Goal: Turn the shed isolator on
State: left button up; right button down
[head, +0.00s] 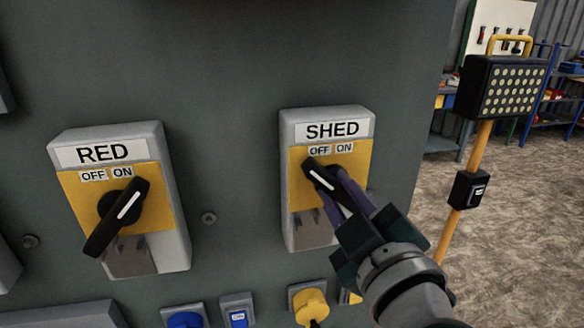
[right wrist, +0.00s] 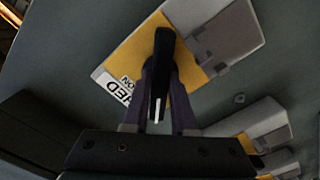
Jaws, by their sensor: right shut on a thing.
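The SHED isolator (head: 301,228) is a grey box with a yellow plate on the dark grey panel, labelled OFF at left and ON at right. Its black rotary handle (head: 315,168) has a white line and tilts up to the left, toward OFF. My right gripper (head: 332,184) comes in from the lower right, its purple fingers shut on either side of the handle. In the right wrist view the handle (right wrist: 164,48) sits between the two fingers (right wrist: 160,85), with the yellow plate behind. The handle's lower end is partly hidden by the fingers. My left gripper is not in view.
The RED isolator (head: 174,235) stands to the left, its black handle (head: 118,216) tilted up to the right, toward ON. Blue and yellow sockets (head: 310,302) sit below. A work lamp (head: 502,88) on a yellow stand is at right, beyond the panel edge.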

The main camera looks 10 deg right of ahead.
dwell(0.4)
jog(key=shift+m, duration=0.3)
jog(key=m, duration=0.2)
jog(key=shift+m, duration=0.4)
jog(key=m, duration=0.5)
jog(key=shift+p, duration=0.3)
jog(key=m, duration=0.6)
jog(key=shift+m, duration=0.3)
jog(key=shift+d+m+b, duration=0.1)
jog(key=shift+m+b, duration=0.35)
jog(key=shift+m, duration=0.95)
jog(key=c, duration=0.7)
grip_release()
